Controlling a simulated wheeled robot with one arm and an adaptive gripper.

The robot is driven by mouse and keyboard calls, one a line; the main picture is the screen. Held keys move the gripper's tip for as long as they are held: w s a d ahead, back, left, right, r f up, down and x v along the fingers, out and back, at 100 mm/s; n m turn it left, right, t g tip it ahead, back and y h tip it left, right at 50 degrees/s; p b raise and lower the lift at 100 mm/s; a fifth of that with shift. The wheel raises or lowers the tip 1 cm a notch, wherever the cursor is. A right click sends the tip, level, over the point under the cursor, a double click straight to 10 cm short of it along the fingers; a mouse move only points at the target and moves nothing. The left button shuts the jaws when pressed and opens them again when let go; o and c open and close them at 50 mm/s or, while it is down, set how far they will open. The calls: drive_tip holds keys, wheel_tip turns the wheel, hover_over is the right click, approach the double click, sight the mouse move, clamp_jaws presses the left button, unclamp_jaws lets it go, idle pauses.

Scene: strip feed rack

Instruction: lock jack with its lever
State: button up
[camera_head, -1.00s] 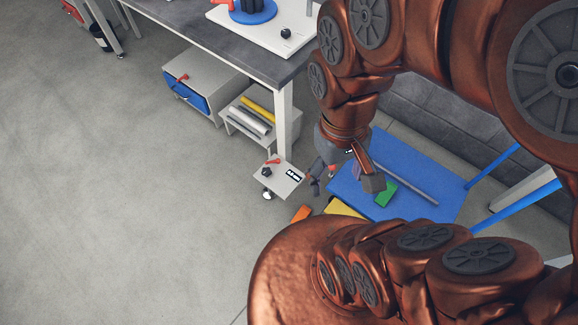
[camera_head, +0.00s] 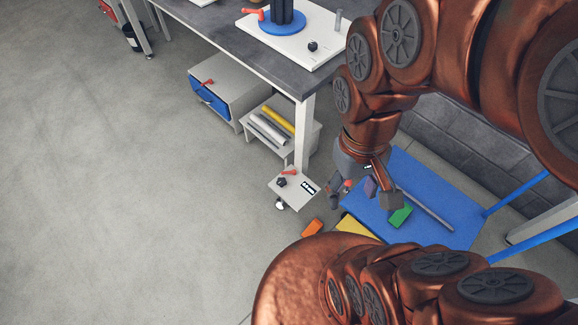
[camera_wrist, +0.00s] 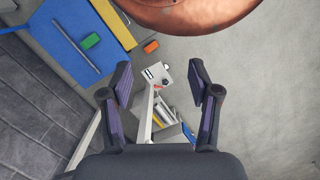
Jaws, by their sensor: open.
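A small white plate (camera_head: 306,195) at the foot of the table leg bears a red lever (camera_head: 289,172), a black knob (camera_head: 281,182) and a black-and-white label. I take it to be the jack, but cannot be sure. A caster or foot shows under its near edge. In the wrist view the plate (camera_wrist: 153,74) appears between my fingertips, some distance beyond them, with the red lever (camera_wrist: 158,87) on it. My gripper (camera_head: 363,198) is open and empty, above and to the right of the plate in the head view, touching nothing that I can see; its fingers also show in the wrist view (camera_wrist: 160,69).
A workbench (camera_head: 225,28) stands above the plate. A cabinet (camera_head: 232,77) and a shelf with rolls (camera_head: 270,127) are beneath it. An orange block (camera_head: 312,228) lies nearby. The floor at left is clear.

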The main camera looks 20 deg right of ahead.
drive_tip(key=w+f+n+b, duration=0.2)
drive_tip(key=w+f+b, duration=0.3)
drive_tip(key=w+f, duration=0.1)
drive_tip(key=w+a+f+n+t+b, duration=0.1)
drive_tip(key=w+f+n+b, duration=0.1)
drive_tip(key=w+f+b, duration=0.2)
drive_tip(key=w+f+n+b, duration=0.2)
drive_tip(key=w+f+b, duration=0.3)
drive_tip(key=w+f, duration=0.3)
drive_tip(key=shift+w+a+n+b, duration=0.15)
drive_tip(key=shift+w+n+b, duration=0.1)
drive_tip(key=shift+n+b, duration=0.05)
drive_tip(key=c, duration=0.3)
drive_tip(key=n+t+b, duration=0.3)
drive_tip(key=n+b, duration=0.7)
drive_tip(key=b, duration=1.6)
hover_over(289, 172)
drive_tip(key=s, duration=0.2)
wheel_tip(289, 172, down, 48)
drive_tip(key=shift+w+f+b, duration=0.3)
drive_tip(key=shift+f+b, duration=0.1)
drive_tip(key=shift+f, duration=0.8)
drive_tip(key=shift+w+f+b, duration=0.3)
drive_tip(key=shift+f+b, duration=0.15)
drive_tip(key=shift+f, duration=0.7)
drive_tip(key=shift+w+f+b, duration=0.3)
drive_tip(key=shift+f+b, duration=0.1)
drive_tip(key=shift+f, duration=0.8)
clamp_jaws()
